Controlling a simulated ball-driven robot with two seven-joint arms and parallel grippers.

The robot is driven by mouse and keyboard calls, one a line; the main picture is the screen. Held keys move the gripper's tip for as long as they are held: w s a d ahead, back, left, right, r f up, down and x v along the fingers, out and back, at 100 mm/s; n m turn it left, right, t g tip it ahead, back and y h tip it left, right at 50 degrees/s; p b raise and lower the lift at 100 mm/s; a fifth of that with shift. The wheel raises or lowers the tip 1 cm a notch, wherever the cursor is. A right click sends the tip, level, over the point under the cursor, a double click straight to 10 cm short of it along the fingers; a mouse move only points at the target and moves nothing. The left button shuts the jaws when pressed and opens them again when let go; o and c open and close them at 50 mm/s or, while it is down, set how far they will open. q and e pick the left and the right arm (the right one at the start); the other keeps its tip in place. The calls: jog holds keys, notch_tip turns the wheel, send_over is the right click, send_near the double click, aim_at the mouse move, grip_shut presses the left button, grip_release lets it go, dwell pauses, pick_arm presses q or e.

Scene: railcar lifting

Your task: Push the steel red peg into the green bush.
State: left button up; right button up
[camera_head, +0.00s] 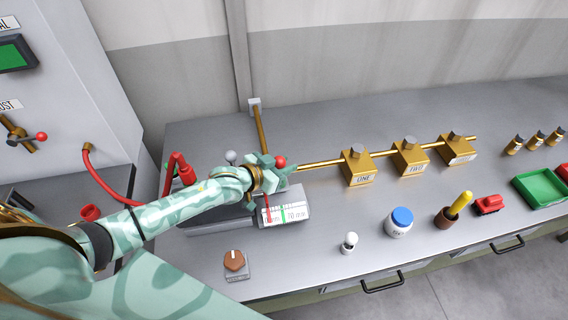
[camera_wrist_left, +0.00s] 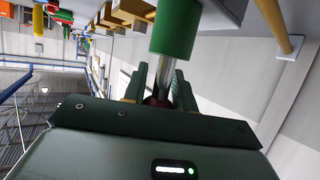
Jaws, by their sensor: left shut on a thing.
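My left gripper (camera_head: 270,172) is over the grey unit on the bench, beside the near end of the brass pipe. In the left wrist view the gripper (camera_wrist_left: 160,95) is shut on the dark red end of the steel peg (camera_wrist_left: 166,72). The peg's bright shank runs from between the fingers to the green bush (camera_wrist_left: 175,30), in line with it. I cannot tell how deep the shank sits in the bush. In the head view a red ball (camera_head: 280,162) shows at the fingers. The bush is not clear there. My right gripper is not in view.
Brass blocks (camera_head: 357,168) stand along the brass pipe (camera_head: 320,163). A scale panel (camera_head: 285,210) lies just in front of the gripper. A brown knob (camera_head: 235,261), a blue-lidded jar (camera_head: 399,222) and a green tray (camera_head: 541,187) stand on the bench.

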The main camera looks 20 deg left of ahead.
pick_arm(q)
jog(key=shift+f+b, duration=0.55)
jog(key=shift+f, duration=0.3)
jog(key=o, duration=1.1)
jog(key=shift+s, duration=0.15)
jog(key=p+v, duration=0.2)
jog(key=v, duration=1.4)
